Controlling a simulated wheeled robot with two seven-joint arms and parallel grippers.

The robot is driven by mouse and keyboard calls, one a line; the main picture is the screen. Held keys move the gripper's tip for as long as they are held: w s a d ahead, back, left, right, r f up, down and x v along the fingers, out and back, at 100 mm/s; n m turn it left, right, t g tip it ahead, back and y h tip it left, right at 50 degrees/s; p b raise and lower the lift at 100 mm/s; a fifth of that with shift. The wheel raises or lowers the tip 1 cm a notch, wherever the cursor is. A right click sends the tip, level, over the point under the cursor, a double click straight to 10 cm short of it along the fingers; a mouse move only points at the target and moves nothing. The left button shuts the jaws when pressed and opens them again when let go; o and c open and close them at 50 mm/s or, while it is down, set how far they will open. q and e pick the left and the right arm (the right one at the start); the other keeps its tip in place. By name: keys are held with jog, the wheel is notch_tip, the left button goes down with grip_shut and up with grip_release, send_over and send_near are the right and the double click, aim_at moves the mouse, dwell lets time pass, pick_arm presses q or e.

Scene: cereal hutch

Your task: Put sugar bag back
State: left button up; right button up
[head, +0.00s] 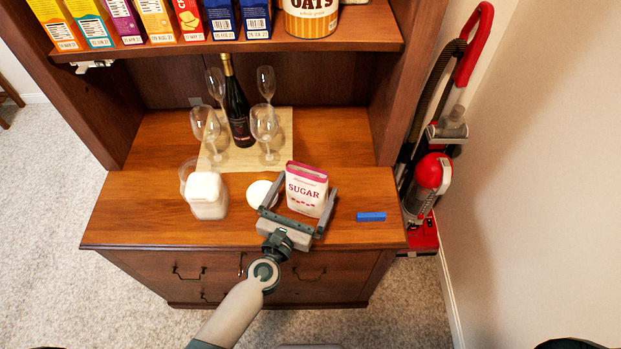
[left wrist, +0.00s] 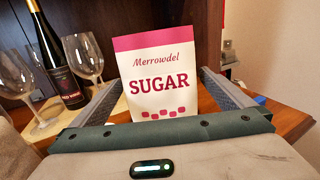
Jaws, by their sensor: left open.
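The sugar bag (head: 306,190) is white with a pink top and stands upright on the wooden counter of the hutch. It also shows in the left wrist view (left wrist: 158,82), label facing the camera. My left gripper (head: 297,190) is open, with one finger on each side of the bag. The lower part of the bag is hidden by the gripper's body in that view. My right gripper is not in view.
A white-filled container (head: 207,196) and a round white lid (head: 263,194) are left of the bag. A blue block (head: 370,216) lies right. A wine bottle (head: 237,108) and several glasses stand behind on a board (head: 215,162). Cereal boxes and an oats tin (head: 311,18) fill the shelf above.

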aim_at(304, 194)
pick_arm(q)
jog(key=b+v, duration=0.1)
jog(key=v, duration=0.6)
